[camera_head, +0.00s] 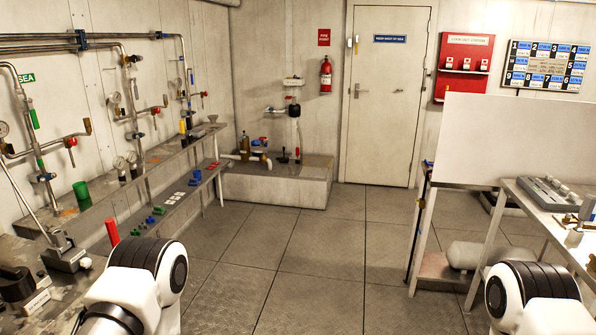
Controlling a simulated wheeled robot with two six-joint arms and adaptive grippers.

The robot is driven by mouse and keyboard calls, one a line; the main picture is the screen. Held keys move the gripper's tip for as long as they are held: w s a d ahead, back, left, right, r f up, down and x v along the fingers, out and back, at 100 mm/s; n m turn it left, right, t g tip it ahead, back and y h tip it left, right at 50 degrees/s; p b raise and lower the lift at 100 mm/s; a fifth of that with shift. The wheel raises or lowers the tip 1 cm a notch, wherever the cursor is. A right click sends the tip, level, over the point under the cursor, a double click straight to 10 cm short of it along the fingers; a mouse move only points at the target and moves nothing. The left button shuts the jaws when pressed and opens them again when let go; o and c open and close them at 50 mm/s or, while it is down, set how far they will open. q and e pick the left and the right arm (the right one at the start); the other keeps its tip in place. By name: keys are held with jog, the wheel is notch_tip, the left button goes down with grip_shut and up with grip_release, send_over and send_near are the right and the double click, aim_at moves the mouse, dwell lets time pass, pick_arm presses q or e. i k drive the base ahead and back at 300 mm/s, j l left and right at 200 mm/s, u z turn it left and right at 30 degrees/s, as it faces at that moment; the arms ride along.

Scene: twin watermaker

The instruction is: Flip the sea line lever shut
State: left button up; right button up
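A green SEA sign (26,78) is on the left wall beside the nearest vertical pipe. A green handle (34,118) sits on that pipe just below the sign, lying along the pipe. A red-handled valve (70,142) is on a side branch to its right. A larger red upright handle (112,232) stands at the bench's front edge, close to my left arm. The frame does not show which is the sea line lever. My arms show at the lower left and lower right, but neither gripper is in view.
A green cup (82,194) stands on the left bench. A lower shelf (150,228) holds small blue and green parts. The tiled floor (300,250) is open. A white panel (515,142) and a table (535,210) with instruments stand at the right.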

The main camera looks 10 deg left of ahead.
aim_at(32, 112)
jog(key=i+j+u, duration=0.2)
jog(key=i, duration=0.3)
jog(key=i+l+u, duration=0.2)
jog(key=i, duration=0.25)
jog(key=i+u, duration=0.2)
jog(key=i, duration=0.3)
jog(key=i+l+u, duration=0.15)
jog(key=i, duration=0.35)
jog(key=i+l+u, duration=0.2)
jog(key=i, duration=0.25)
jog(key=i+l+u, duration=0.2)
jog(key=i, duration=0.25)
jog(key=i+u, duration=0.4)
jog(key=i+l+u, duration=0.4)
jog(key=i, duration=0.2)
jog(key=i+l+u, duration=0.25)
jog(key=i+u, duration=0.15)
jog(key=i, duration=0.1)
